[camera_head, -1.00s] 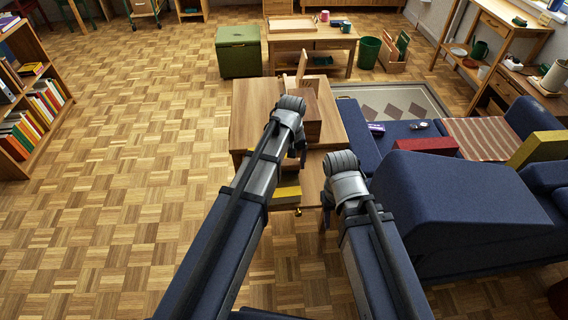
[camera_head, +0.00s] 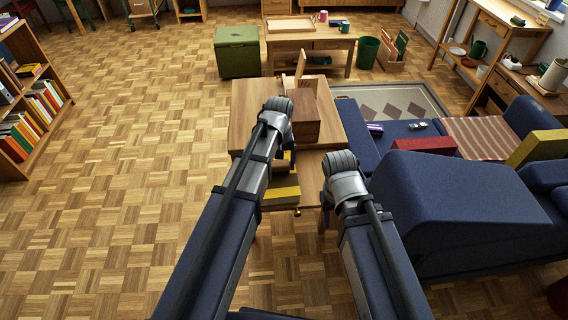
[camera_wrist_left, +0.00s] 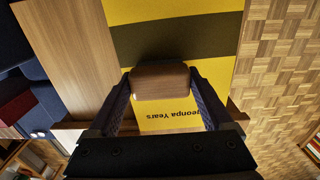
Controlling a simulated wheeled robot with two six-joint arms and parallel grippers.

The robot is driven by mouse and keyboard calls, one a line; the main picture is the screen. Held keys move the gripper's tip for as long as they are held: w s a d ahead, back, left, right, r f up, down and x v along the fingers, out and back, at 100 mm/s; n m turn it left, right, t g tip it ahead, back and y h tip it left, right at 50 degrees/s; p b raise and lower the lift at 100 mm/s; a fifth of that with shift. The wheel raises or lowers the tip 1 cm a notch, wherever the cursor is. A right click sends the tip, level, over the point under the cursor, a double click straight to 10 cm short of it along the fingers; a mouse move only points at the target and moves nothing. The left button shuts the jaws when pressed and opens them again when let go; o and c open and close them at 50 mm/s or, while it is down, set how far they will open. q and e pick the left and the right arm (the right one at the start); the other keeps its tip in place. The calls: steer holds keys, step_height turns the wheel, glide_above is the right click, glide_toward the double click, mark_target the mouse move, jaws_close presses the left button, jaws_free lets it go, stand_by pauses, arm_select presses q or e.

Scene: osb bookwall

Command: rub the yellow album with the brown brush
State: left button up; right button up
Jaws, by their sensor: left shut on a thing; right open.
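The yellow album (camera_head: 284,196) lies on a lower wooden surface at the near side of the small table. In the left wrist view it shows as a yellow cover (camera_wrist_left: 190,12) with a dark band and printed letters. My left gripper (camera_head: 285,166) is over the album, shut on the brown brush (camera_wrist_left: 160,82), whose wooden back shows between the fingers. The brush's underside is hidden, so I cannot tell whether it touches the cover. My right gripper (camera_head: 326,208) is open and empty, to the right of the album; its fingers are mostly hidden behind its wrist.
A brown wooden box (camera_head: 306,128) stands on the small table (camera_head: 246,110) just beyond the album. A blue sofa (camera_head: 465,205) with red and yellow cushions is close on the right. Open parquet floor (camera_head: 130,200) lies to the left.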

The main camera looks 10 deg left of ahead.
arm_select(q)
steer(key=shift+a, duration=0.1)
steer(key=shift+s+a, duration=0.3)
steer(key=shift+a, duration=0.5)
steer(key=shift+s+a, duration=0.25)
steer(key=shift+a, duration=0.5)
steer(key=shift+a, duration=0.15)
steer(key=shift+s+a, duration=0.25)
steer(key=shift+a, duration=0.5)
steer(key=shift+s+a, duration=0.25)
steer(key=shift+a, duration=0.45)
step_height(320, 180, up, 6)
steer(key=p, duration=0.6)
